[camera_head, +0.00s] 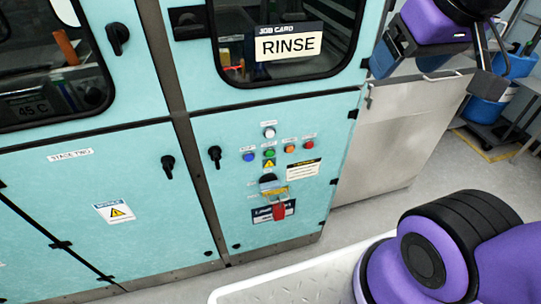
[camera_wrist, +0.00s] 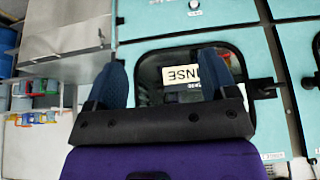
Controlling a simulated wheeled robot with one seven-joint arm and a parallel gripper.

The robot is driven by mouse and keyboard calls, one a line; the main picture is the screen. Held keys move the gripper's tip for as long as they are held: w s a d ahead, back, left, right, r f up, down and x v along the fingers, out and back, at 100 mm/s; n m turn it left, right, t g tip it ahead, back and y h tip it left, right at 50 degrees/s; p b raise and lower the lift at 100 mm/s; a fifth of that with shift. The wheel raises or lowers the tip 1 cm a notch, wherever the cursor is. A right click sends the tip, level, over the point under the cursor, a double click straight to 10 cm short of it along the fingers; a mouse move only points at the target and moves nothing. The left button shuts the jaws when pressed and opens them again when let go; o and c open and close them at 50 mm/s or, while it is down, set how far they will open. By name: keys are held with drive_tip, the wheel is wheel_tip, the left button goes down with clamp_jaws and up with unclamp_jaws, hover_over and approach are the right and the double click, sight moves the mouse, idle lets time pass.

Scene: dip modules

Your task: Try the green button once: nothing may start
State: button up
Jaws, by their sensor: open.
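The green button (camera_head: 269,153) sits on the turquoise cabinet's lower door in the head view, between a blue button (camera_head: 249,157) and an orange button (camera_head: 290,149). A red button (camera_head: 310,145) is at the row's right end, and a white button or lamp (camera_head: 269,132) is above. Below the row, a red tag or lock (camera_head: 279,210) hangs beneath a switch (camera_head: 268,180). My gripper (camera_wrist: 160,82) is open and empty in the wrist view, its two blue fingers in front of a cabinet window. It is well away from the green button.
A RINSE job card (camera_head: 288,42) shows at the window. Dark handles (camera_head: 214,156) stick out from the doors. A grey metal panel (camera_head: 395,130) and blue buckets (camera_head: 487,110) are at the right. Grey floor shows before the cabinet.

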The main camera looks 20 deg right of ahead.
clamp_jaws()
idle(1.5)
